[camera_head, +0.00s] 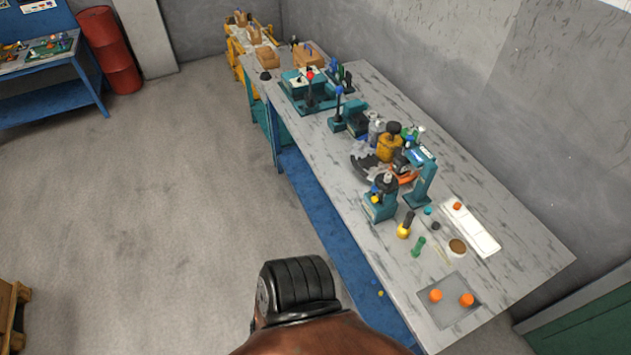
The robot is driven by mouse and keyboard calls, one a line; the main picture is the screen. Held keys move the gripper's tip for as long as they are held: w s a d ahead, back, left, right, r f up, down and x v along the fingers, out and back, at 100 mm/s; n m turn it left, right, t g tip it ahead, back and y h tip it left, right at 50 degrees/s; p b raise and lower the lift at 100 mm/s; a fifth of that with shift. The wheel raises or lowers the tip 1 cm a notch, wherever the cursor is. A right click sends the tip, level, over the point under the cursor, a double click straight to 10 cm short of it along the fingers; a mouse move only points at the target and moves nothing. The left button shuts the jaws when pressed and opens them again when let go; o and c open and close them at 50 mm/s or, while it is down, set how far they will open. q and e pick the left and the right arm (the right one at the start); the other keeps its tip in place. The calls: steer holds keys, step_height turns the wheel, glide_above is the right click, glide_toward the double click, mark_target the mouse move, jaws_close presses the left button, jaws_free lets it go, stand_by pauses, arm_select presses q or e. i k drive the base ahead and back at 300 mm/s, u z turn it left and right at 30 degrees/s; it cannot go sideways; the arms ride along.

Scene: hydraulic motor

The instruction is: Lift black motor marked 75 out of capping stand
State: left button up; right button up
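On the long grey workbench (500,240), a small teal stand (379,208) holds a dark, rounded part (388,181) on top, with a yellow spot low on its front. A taller teal stand (423,182) is right behind it. No 75 marking is readable at this size, so I cannot tell which dark part is the motor, nor which stand is the capping stand. Neither of my grippers is in view. A black ribbed and brown form at the bottom centre may be part of my own body.
Orange caps (466,299) lie on a grey mat (452,315) at the near bench end. A white tray (480,235), yellow-and-black piece (405,225) and green piece (418,246) are nearby. Teal fixtures (307,92) crowd the far end.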

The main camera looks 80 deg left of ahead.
mark_target(385, 183)
steer(key=u, duration=2.1)
